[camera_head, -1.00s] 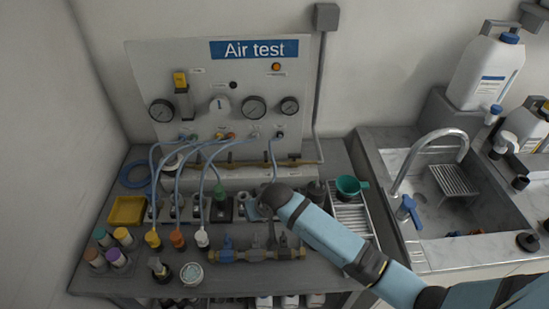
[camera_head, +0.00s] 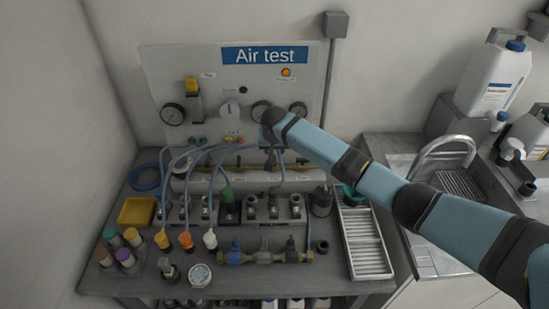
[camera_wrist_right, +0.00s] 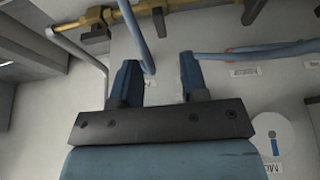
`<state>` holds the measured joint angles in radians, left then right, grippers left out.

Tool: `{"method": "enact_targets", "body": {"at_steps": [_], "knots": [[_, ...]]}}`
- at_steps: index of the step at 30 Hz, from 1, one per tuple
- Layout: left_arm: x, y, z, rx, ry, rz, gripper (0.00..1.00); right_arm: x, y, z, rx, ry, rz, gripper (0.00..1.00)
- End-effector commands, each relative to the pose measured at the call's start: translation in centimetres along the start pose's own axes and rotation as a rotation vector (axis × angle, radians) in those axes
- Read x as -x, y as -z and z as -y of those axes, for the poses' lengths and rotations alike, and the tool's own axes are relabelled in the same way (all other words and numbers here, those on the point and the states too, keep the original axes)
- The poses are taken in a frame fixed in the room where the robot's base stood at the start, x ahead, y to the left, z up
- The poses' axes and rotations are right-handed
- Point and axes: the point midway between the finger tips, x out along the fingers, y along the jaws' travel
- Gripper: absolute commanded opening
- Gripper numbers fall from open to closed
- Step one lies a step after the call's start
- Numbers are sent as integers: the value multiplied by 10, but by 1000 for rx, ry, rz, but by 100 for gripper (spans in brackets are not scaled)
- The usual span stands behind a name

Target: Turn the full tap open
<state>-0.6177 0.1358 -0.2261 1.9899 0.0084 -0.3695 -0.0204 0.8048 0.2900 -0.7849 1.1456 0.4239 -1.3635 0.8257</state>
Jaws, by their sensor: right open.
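I cannot read any label saying full, so I cannot tell which tap it is. A brass pipe (camera_head: 232,166) runs along the foot of the Air test panel. In the right wrist view the brass pipe (camera_wrist_right: 182,7) carries dark fittings (camera_wrist_right: 96,30), beyond the fingertips. My right gripper (camera_wrist_right: 158,75) is open, with nothing between its fingers. In the head view the right gripper (camera_head: 268,157) hangs before the panel's lower edge, hiding part of the pipe. A brass manifold (camera_head: 265,258) with blue and dark handles lies on the bench. My left gripper is out of view.
The Air test panel (camera_head: 258,80) carries gauges and a white selector (camera_head: 229,109). Blue hoses (camera_head: 205,152) loop left of the gripper. Coloured bottles (camera_head: 125,258), a yellow tray (camera_head: 136,211) and a slatted tray (camera_head: 366,245) stand on the bench. A sink is at the right.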

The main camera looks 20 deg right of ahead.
Motion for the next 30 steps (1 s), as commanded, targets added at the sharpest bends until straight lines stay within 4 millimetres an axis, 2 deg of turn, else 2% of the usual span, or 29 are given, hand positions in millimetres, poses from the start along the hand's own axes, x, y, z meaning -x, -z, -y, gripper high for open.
{"method": "enact_targets", "body": {"at_steps": [6, 12, 18, 25, 26, 30], "knots": [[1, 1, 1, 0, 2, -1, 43, -47, 1, 0, 1, -2, 0, 40], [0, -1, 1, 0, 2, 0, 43, -73, 1, 0, 0, 0, 0, 40], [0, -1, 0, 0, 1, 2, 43, -83, 0, 0, 2, 0, -2, 40], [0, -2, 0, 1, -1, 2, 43, -83, 0, 0, 2, 1, -2, 40], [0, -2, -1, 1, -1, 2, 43, -83, 0, 0, 2, 1, -2, 38], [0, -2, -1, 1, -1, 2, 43, -83, 0, 0, 1, 1, -2, 6]]}}
